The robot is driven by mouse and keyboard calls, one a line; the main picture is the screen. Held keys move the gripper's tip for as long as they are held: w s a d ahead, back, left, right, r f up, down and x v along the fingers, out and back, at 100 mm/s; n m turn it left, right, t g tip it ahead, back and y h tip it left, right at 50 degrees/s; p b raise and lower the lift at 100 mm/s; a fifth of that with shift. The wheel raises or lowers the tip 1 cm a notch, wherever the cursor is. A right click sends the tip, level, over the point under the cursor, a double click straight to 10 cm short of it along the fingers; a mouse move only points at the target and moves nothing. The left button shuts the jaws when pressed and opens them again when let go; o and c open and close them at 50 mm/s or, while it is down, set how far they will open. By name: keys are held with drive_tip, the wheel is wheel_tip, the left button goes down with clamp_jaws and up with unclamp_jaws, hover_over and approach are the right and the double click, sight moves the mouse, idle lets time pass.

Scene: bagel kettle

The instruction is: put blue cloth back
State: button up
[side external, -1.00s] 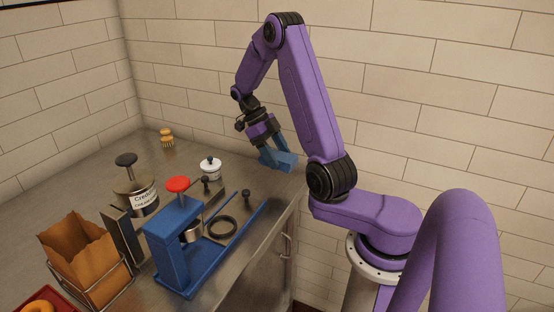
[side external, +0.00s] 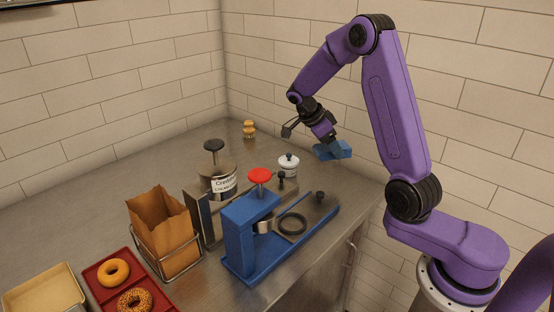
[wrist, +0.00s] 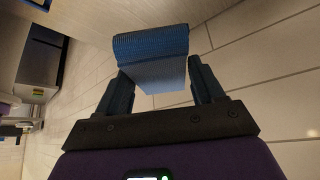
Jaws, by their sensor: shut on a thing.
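My gripper (side external: 329,141) is shut on a folded blue cloth (side external: 342,151), near the back right corner of the steel counter and in front of the tiled wall. The cloth seems to hang just clear of the counter. In the wrist view the cloth (wrist: 152,58) sits between the two dark fingers of my gripper (wrist: 160,72), with its ribbed face and a folded edge showing.
A small white lidded pot (side external: 288,167) stands left of the cloth. Free counter lies at back left.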

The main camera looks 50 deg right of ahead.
drive_tip(key=w+a+r+n+t, duration=0.3)
drive_tip(key=w+a+n+t, duration=0.25)
drive_tip(key=w+n, duration=0.4)
drive_tip(key=shift+n+t, duration=0.35)
drive_tip(key=shift+n, duration=0.4)
drive_tip(key=w+d+f, duration=0.1)
drive_tip(key=w+f, duration=0.2)
drive_tip(key=w, duration=0.1)
drive_tip(key=w+d+f, duration=0.1)
drive_tip(key=w+f, duration=0.2)
drive_tip(key=w, duration=0.1)
drive_tip(key=w+d+f, duration=0.1)
drive_tip(key=w+f, duration=0.2)
drive_tip(key=w, duration=0.1)
drive_tip(key=shift+w, duration=0.15)
drive_tip(key=shift+w+d+f, duration=0.1)
drive_tip(key=shift+w+f, duration=0.05)
drive_tip(key=shift+f, duration=1.6)
drive_tip(key=shift+f, duration=0.1)
drive_tip(key=o, duration=1)
